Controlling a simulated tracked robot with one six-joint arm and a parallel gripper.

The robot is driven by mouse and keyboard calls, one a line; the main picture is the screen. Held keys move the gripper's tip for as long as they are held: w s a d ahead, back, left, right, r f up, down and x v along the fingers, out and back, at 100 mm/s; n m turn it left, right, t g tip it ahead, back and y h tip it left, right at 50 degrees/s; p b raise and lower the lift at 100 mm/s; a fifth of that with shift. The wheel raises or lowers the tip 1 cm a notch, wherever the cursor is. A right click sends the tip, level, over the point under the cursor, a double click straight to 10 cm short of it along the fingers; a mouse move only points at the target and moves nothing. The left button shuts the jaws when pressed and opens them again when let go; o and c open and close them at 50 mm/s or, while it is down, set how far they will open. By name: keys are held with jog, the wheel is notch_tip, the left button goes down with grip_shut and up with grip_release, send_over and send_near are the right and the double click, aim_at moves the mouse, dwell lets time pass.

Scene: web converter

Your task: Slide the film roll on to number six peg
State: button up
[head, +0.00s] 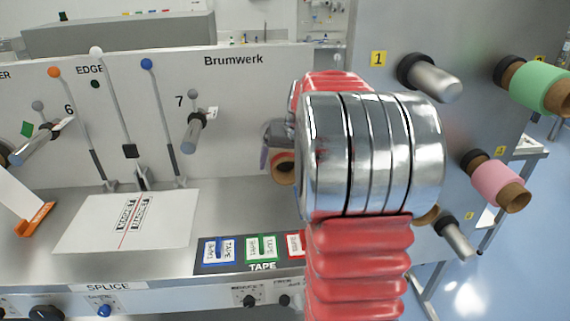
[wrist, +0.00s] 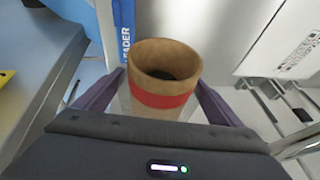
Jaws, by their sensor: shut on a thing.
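The film roll is a brown cardboard core with a red band. In the wrist view the roll (wrist: 165,98) stands between the two purple fingers of my gripper (wrist: 161,82), which is shut on it; its open end faces up in the picture. In the head view the roll (head: 284,170) shows partly beside my gripper (head: 268,157), with much of both hidden behind my red and silver arm. The number six peg (head: 38,142) sticks out of the panel at the far left, well apart from the roll. A white tag hangs at its base.
The number seven peg (head: 193,130) lies between my gripper and peg six. Levers with orange, white and blue knobs rise from the bench between these pegs. At right, a grey panel carries a bare peg (head: 432,80), a green roll (head: 540,87) and a pink roll (head: 497,184).

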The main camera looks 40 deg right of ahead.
jog(key=shift+r, duration=0.15)
jog(key=shift+s+a, duration=0.7)
jog(key=shift+s, duration=0.3)
jog(key=shift+s+a, duration=0.65)
jog(key=shift+s, duration=0.35)
jog(key=shift+s+a, duration=0.7)
jog(key=shift+s, duration=0.35)
jog(key=shift+s+a, duration=0.7)
jog(key=shift+s, duration=0.3)
jog(key=shift+s+a, duration=0.1)
jog(key=shift+s, duration=0.05)
jog(key=shift+s+a, duration=0.65)
jog(key=shift+s, duration=0.35)
jog(key=shift+s+a, duration=0.65)
jog(key=shift+s, duration=0.3)
jog(key=shift+s+a, duration=0.5)
jog(key=shift+s, duration=0.2)
